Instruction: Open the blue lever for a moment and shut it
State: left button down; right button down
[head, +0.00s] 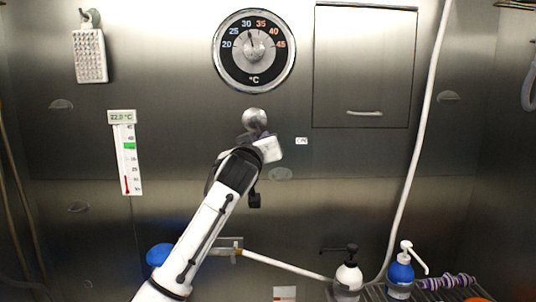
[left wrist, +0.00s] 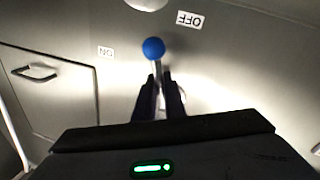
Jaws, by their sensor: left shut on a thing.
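The blue lever's round blue knob (left wrist: 154,48) shows in the left wrist view at the top of a short stem. The stem runs down between the two dark fingers of my left gripper (left wrist: 159,80), which are closed on it just below the knob. The ON label (left wrist: 105,52) is left of the knob and the OFF label (left wrist: 189,19) is to its upper right; both look upside down there. In the head view my left gripper (head: 260,138) is against the wall and hides the lever; the ON label (head: 301,141) shows to its right. My right gripper is out of view.
A round temperature dial (head: 254,51) and a wall cabinet door (head: 365,66) are above. A thermometer (head: 128,158) hangs left. A white hose (head: 413,160) runs down the right side. A black-topped bottle (head: 348,279) and a blue pump bottle (head: 400,275) stand on a rack lower right.

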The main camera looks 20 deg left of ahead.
pick_arm(q)
jog(key=shift+w+d+f+n+b, duration=0.15)
jog(key=shift+d+n+b, duration=0.35)
jog(key=shift+n, duration=0.4)
jog(key=shift+w+d+r+n+y+b, duration=0.15)
jog(key=shift+n+y+b, duration=0.1)
jog(key=shift+n, duration=0.15)
jog(key=shift+s+r+n+y+b, duration=0.15)
jog(key=shift+n+b, duration=0.1)
jog(key=shift+n, duration=0.15)
jog(key=shift+w+d+r+n+t, duration=0.15)
jog(key=shift+n+t, duration=0.15)
jog(key=shift+n, duration=0.2)
jog(key=shift+r+n+b, duration=0.15)
jog(key=shift+n+b, duration=0.2)
jog(key=shift+n, duration=0.15)
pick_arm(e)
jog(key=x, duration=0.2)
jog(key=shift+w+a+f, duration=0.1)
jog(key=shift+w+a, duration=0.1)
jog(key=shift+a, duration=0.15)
pick_arm(q)
jog(key=shift+r, duration=0.1)
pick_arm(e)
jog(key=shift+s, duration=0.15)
